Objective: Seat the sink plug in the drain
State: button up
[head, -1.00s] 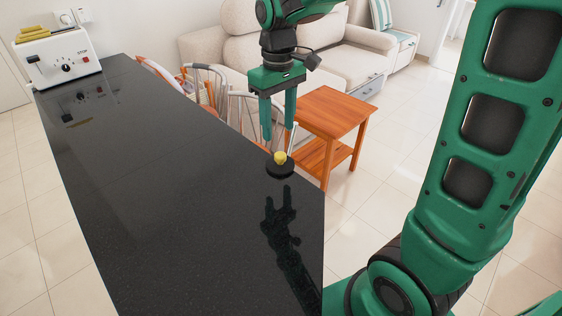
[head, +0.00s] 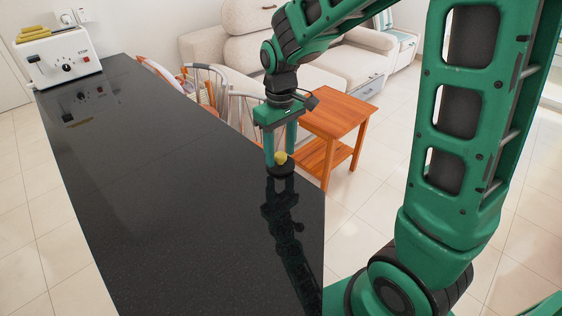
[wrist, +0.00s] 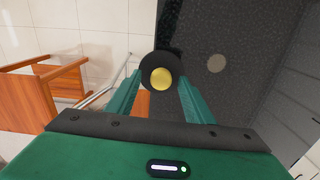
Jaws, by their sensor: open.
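The sink plug is a black disc with a yellow knob (head: 281,171). It lies on the dark counter near its right edge, and in the wrist view its black rim (wrist: 149,64) shows with the yellow knob towards me. My gripper (head: 280,159) points down over the plug, fingers open, one on each side of the knob. In the wrist view my gripper (wrist: 160,88) has a gap between the fingers and the knob. A dull round patch (wrist: 216,63) shows on the dark surface right of the plug; I cannot tell whether it is the drain. No drain shows clearly.
The glossy black counter (head: 150,170) is mostly bare. A white toaster (head: 65,60) stands at its far left end. Chairs (head: 205,85) stand along the far side. An orange wooden side table (head: 335,112) stands beyond the counter edge, before a beige sofa (head: 230,45).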

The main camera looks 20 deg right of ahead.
aim_at(276, 154)
grip_shut()
jog(key=shift+r, duration=0.1)
jog(key=shift+r, duration=0.5)
jog(key=r, duration=0.2)
jog(key=a+r, duration=0.1)
jog(key=shift+w+r, duration=0.25)
jog(key=shift+r, duration=0.1)
jog(key=w+a+r, duration=0.3)
jog(key=a+r, duration=0.3)
jog(key=a, duration=0.4)
jog(key=shift+w, duration=0.3)
